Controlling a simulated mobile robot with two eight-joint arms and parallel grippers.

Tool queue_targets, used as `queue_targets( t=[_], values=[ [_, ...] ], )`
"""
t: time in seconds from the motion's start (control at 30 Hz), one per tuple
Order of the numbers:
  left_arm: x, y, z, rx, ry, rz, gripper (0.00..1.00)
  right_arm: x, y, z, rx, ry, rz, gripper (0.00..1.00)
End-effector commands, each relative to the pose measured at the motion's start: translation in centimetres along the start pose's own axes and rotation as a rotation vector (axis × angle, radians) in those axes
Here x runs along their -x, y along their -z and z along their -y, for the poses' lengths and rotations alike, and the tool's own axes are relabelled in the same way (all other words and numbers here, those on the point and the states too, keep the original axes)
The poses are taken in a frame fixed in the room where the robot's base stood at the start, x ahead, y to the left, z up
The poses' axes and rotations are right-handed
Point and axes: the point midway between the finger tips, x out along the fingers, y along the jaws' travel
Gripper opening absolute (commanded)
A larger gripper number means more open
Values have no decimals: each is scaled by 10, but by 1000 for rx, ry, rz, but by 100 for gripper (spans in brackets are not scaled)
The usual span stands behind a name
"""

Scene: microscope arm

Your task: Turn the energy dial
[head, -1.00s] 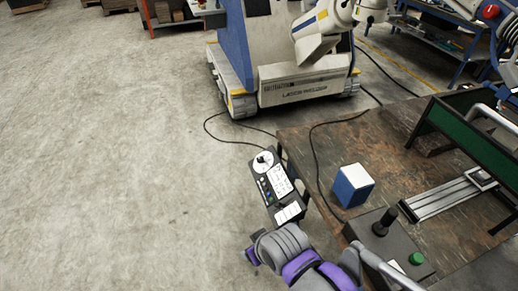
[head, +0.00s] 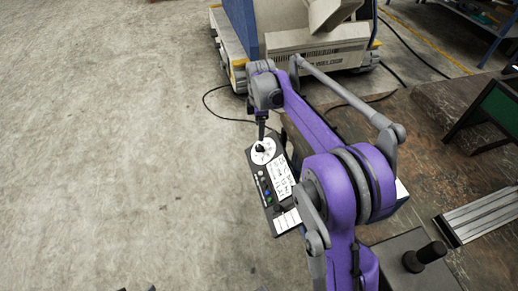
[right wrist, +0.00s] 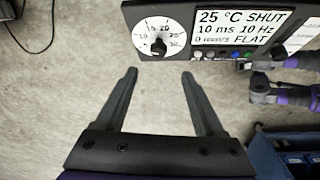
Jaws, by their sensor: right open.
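The energy dial (head: 262,151) is a white round scale with a black knob at the far end of a black control box (head: 256,188). In the right wrist view the dial (right wrist: 158,38) has numbers around its rim, beside a white text display (right wrist: 238,30). My right gripper (head: 262,133) hangs over the dial in the head view, its fingers partly hidden by the wrist. In the right wrist view my right gripper (right wrist: 159,73) is open and empty; its fingertips lie just below the dial, apart from the knob. My left gripper does not show clearly.
A workbench (head: 430,118) stands at the right, with a grey box with a black joystick (head: 425,257) near me. A large welding machine (head: 312,50) stands at the back. The floor (head: 110,150) on the left is clear.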

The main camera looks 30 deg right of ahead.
Motion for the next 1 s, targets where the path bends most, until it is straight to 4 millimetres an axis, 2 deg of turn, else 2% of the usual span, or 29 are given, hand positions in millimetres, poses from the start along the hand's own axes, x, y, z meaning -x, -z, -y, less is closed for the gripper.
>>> queue_targets(
  t=[0.23, 0.5, 0.63, 0.8, 1.0],
  values=[
    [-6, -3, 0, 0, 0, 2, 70, -26, -3, -6, 33, 10, 2, 70],
    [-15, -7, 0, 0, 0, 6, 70, -78, -3, -6, 32, 9, 2, 70],
    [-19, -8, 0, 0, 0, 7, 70, -98, -3, -5, 31, 8, 2, 70],
    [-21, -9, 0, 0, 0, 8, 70, -112, -3, -5, 31, 8, 2, 70],
    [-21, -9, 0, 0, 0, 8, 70, -115, -3, -5, 31, 8, 2, 70]
  ],
)
